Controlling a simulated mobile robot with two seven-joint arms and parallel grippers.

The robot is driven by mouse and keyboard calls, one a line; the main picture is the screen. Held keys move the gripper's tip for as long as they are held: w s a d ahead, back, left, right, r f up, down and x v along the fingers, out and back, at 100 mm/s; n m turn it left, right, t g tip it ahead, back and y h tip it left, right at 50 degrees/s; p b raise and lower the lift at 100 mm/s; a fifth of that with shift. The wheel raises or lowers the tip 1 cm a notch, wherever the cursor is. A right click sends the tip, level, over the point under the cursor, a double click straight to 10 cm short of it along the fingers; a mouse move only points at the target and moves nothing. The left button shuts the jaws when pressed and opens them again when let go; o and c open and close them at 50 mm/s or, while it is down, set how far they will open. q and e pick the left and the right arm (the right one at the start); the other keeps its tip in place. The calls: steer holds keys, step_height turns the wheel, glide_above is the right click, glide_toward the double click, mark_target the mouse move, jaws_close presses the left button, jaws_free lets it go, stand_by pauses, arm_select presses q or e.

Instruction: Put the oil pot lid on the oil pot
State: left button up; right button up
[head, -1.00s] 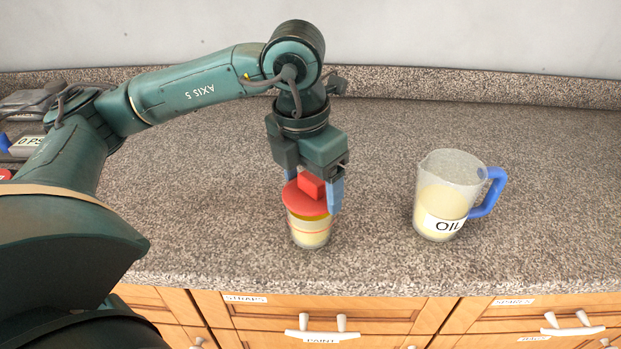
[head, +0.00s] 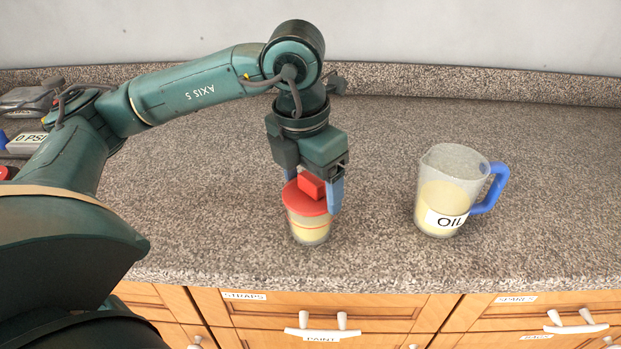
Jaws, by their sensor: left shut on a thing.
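The oil pot (head: 310,230) is a small clear cup with pale yellow contents and a thin red line around it, upright on the counter near the front edge. The oil pot lid (head: 299,201), a red disc with a red block knob, is over the pot's mouth and looks level. I cannot tell whether it is fully seated. My left gripper (head: 311,192) points down from above and is shut on the lid's knob, its blue fingers on either side. The far part of the lid is hidden by the gripper. My right gripper is not in view.
A clear jug (head: 431,203) with a blue handle and an OIL label stands to the right, clear of the gripper. Wooden drawers (head: 380,310) are below the counter edge. The back counter is clear.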

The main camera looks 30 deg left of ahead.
arm_select(q)
steer(key=shift+f+b, duration=0.35)
steer(key=shift+f, duration=0.05)
steer(key=o, duration=1)
steer(key=shift+o, duration=0.2)
step_height(320, 180, up, 13)
steer(key=s+p, duration=0.1)
steer(key=p, duration=0.1)
steer(key=shift+s+a, duration=0.2)
steer(key=shift+s, duration=0.1)
